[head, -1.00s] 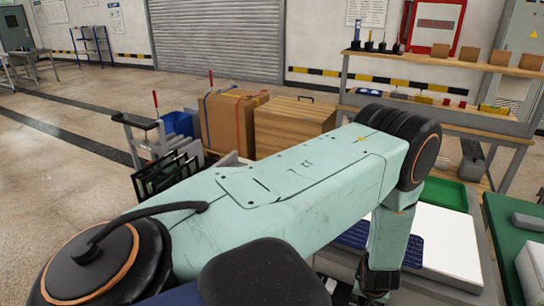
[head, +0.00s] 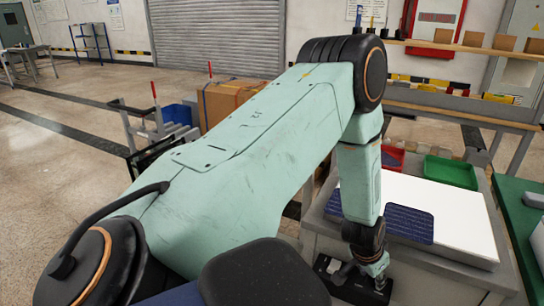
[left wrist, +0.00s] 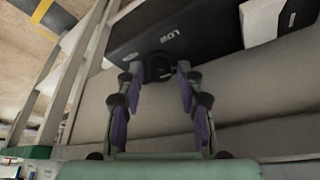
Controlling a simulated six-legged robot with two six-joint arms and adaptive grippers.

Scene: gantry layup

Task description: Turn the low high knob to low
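The knob (left wrist: 158,67) is round and dark. It sits at the edge of a black panel (left wrist: 205,28) with light lettering that seems to read LOW upside down. My left gripper (left wrist: 159,70) has its two fingers parted, one on each side of the knob, with small gaps that look clear of it. In the head view my left gripper (head: 368,277) reaches down to the black panel (head: 340,279) at the front of a grey bench, and the knob is hidden there. The knob's pointer is too small to read. My right gripper is not in view.
On the grey bench top lie a white sheet (head: 440,215), a dark blue mat (head: 409,224), a green tray (head: 450,171) and a red tray (head: 391,156). A green-topped table (head: 516,222) stands at the right. Boxes and a cart stand behind my arm.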

